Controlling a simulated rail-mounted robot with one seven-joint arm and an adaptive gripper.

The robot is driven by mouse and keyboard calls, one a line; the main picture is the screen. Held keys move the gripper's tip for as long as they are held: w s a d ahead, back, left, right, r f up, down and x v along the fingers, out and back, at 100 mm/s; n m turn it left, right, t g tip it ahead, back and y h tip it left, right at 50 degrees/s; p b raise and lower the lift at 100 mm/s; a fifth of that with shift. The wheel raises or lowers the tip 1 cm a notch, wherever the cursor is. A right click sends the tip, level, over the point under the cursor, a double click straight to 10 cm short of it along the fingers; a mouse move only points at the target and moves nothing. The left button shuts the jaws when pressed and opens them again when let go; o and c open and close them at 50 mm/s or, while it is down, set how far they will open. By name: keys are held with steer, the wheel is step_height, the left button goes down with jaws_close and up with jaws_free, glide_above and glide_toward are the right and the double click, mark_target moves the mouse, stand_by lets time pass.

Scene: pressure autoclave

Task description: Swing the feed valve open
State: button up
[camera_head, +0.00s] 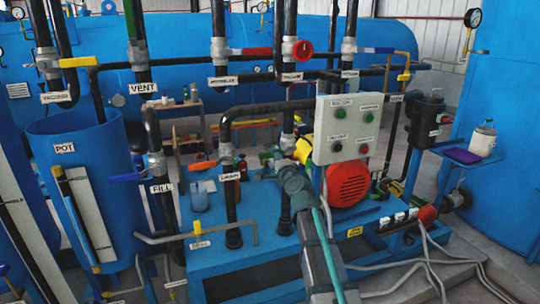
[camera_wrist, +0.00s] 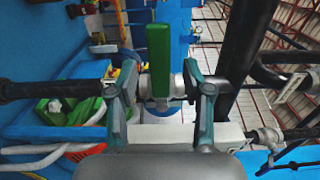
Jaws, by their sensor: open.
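In the wrist view a green lever (camera_wrist: 159,60) stands between the two fingers of my gripper (camera_wrist: 160,72), in front of a pale valve body (camera_wrist: 176,84) on a dark pipe. The fingers are apart, one on each side of the lever, with visible gaps. In the head view my gripper (camera_head: 288,172) is at the middle, left of the grey control box; its fingertips and the lever are hard to make out there. I cannot read a feed label, so I cannot tell which valve is the feed valve.
The grey control box (camera_head: 349,135) and red motor (camera_head: 349,184) stand close to the right of my gripper. Dark upright pipes with coloured valve levers stand behind and to the left, including the drain pipe (camera_head: 230,205). A blue pot (camera_head: 95,190) is at far left.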

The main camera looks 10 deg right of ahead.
mark_target(271, 156)
steer(key=w, duration=0.3)
steer(key=shift+w+a, duration=0.25)
steer(key=shift+a, duration=0.1)
steer(key=shift+c, duration=0.3)
jaws_close()
